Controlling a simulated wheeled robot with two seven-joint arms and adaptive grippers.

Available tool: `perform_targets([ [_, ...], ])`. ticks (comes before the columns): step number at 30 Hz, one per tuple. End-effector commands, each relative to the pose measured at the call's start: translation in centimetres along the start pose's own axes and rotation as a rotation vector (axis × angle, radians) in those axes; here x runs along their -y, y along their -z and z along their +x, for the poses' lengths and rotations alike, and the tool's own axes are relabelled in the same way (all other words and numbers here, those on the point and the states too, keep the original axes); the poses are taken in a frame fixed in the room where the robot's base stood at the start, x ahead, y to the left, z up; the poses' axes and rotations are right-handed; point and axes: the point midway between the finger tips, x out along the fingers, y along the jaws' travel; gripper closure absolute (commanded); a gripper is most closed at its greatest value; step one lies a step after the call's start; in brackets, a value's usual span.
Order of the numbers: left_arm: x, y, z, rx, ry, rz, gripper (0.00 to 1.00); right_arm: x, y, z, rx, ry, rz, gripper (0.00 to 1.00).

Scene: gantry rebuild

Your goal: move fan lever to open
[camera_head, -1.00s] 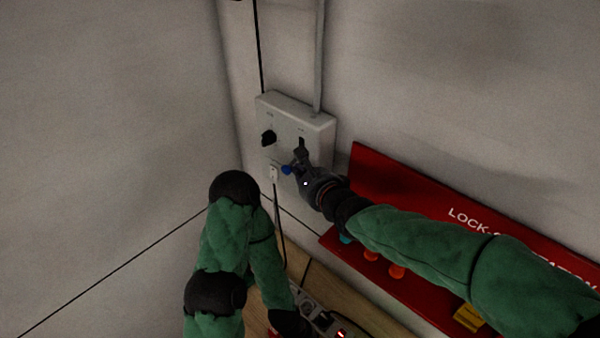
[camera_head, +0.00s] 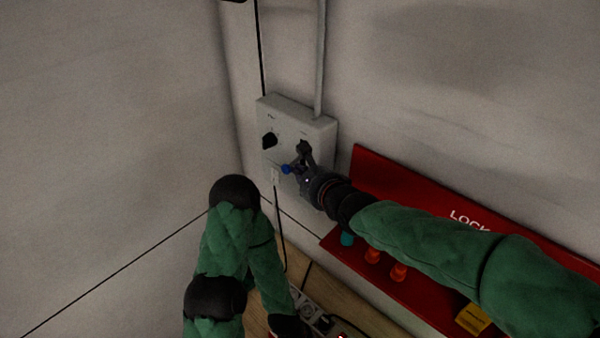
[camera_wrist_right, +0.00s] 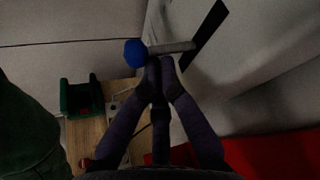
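A grey control box (camera_head: 322,128) is fixed to the wall near the corner. A black knob (camera_head: 269,140) sits on its left side, and a dark round mount (camera_head: 304,146) on its right. A lever with a blue ball end (camera_head: 286,169) stands out from the box. The wrist view shows the blue ball (camera_wrist_right: 136,53), its grey rod (camera_wrist_right: 172,48) and a black plate behind. My right gripper (camera_wrist_right: 160,62) has its fingertips together just at the rod, beside the ball; I cannot tell whether they grip it. My left arm is folded low; its fingers are not visible.
A red lock-out shelf (camera_head: 365,165) with orange and teal items is on the wall, below and right of the box, under my right forearm. A wooden bench (camera_head: 352,310) with a socket strip (camera_head: 308,306) lies below. A pipe (camera_head: 319,60) runs up from the box.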

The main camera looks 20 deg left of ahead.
Motion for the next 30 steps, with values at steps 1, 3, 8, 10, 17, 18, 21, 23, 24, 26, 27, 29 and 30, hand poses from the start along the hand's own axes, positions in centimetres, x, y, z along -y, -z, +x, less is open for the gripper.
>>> perform_targets([
  [1,0.0,0.0,0.0,0.0,0.0,0.0,0.6,0.1,-0.1,-0.1,0.002,0.002,0.0,1.0],
  [3,0.0,0.0,0.0,0.0,0.0,0.0,0.6,0.2,-0.2,-0.1,0.002,0.002,0.0,1.0],
  [8,-0.1,0.0,-0.2,0.0,0.0,0.0,0.6,0.5,-0.6,-0.3,0.002,0.002,0.0,1.0],
  [10,-0.1,0.0,-0.4,0.0,0.0,0.0,0.6,0.7,-0.7,-0.3,0.001,0.001,0.0,1.0],
  [17,-0.3,0.0,-0.8,0.0,0.0,0.0,0.6,1.2,-1.2,-0.6,0.001,0.001,0.0,1.0],
  [18,-0.3,0.0,-0.8,0.0,0.0,0.0,0.6,1.1,-1.1,-0.6,0.001,0.001,0.0,1.0],
  [21,-0.3,0.0,-0.8,0.0,0.0,0.0,0.6,1.1,-1.1,-0.5,0.0,0.0,0.0,1.0],
  [23,-0.3,0.0,-0.8,0.0,0.0,0.0,0.6,1.1,-1.1,-0.6,0.0,0.0,0.0,1.0],
  [24,-0.3,0.0,-0.8,0.0,0.0,0.0,0.6,1.1,-1.1,-0.6,0.0,0.0,0.0,1.0],
  [26,-0.3,0.0,-0.9,0.0,0.0,0.0,0.6,1.2,-1.2,-0.6,0.0,0.0,0.0,1.0],
  [27,-0.4,0.0,-1.0,0.0,0.0,0.0,0.6,1.3,-1.3,-0.7,0.0,0.0,0.0,1.0],
  [29,-0.4,-0.1,-1.2,0.0,0.0,0.0,0.6,1.5,-1.4,-0.7,0.0,0.0,0.0,1.0],
  [30,-0.5,-0.1,-1.4,0.0,0.0,0.0,0.6,1.6,-1.6,-0.8,0.0,0.0,0.0,1.0],
])
